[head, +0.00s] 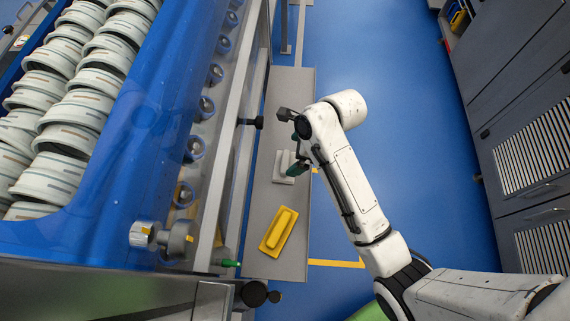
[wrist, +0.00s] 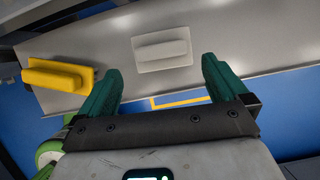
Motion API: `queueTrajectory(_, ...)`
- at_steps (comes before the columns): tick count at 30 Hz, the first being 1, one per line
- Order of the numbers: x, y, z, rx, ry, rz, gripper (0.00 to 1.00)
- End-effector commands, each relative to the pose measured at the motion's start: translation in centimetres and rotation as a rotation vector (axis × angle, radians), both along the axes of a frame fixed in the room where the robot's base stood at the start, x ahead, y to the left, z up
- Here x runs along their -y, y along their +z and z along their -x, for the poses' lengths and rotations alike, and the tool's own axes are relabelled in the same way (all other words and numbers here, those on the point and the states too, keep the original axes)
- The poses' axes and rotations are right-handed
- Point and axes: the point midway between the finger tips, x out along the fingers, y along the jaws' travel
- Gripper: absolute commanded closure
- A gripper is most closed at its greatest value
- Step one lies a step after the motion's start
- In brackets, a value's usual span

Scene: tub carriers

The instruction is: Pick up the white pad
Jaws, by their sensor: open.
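The white pad (head: 285,167) lies on the long grey shelf (head: 292,95), partly hidden by my gripper in the head view. In the wrist view the white pad (wrist: 162,50) shows whole, a flat plate with a raised ridge along it. My gripper (head: 299,158) is over the shelf's right side, close to the pad. In the wrist view my gripper (wrist: 160,75) has its green fingers wide apart, with nothing between them. The pad sits beyond the fingertips, roughly centred between them and apart from both.
A yellow pad (head: 279,232) lies on the shelf nearer the front; it is left of the left finger in the wrist view (wrist: 58,76). A blue carrier (head: 150,110) with stacked white tubs stands left of the shelf. Grey cabinets (head: 520,110) stand right; blue floor between is clear.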

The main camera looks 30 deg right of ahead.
Motion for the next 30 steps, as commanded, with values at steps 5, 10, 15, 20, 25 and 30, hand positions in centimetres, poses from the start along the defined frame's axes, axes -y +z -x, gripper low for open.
queueTrajectory(5, -0.4, -1.0, -0.3, 0.001, 0.002, 0.0, 0.0)
queueTrajectory(10, -1.0, -3.0, -0.9, -0.002, 0.003, 0.001, 0.0)
queueTrajectory(15, -1.6, -5.0, -1.5, -0.001, 0.002, 0.001, 0.0)
queueTrajectory(20, -1.8, -5.5, -1.6, 0.001, 0.003, 0.001, 0.0)
queueTrajectory(25, -1.8, -5.5, -1.6, 0.002, 0.002, 0.001, 0.01)
queueTrajectory(30, -1.8, -5.5, -1.6, 0.002, 0.002, 0.001, 0.17)
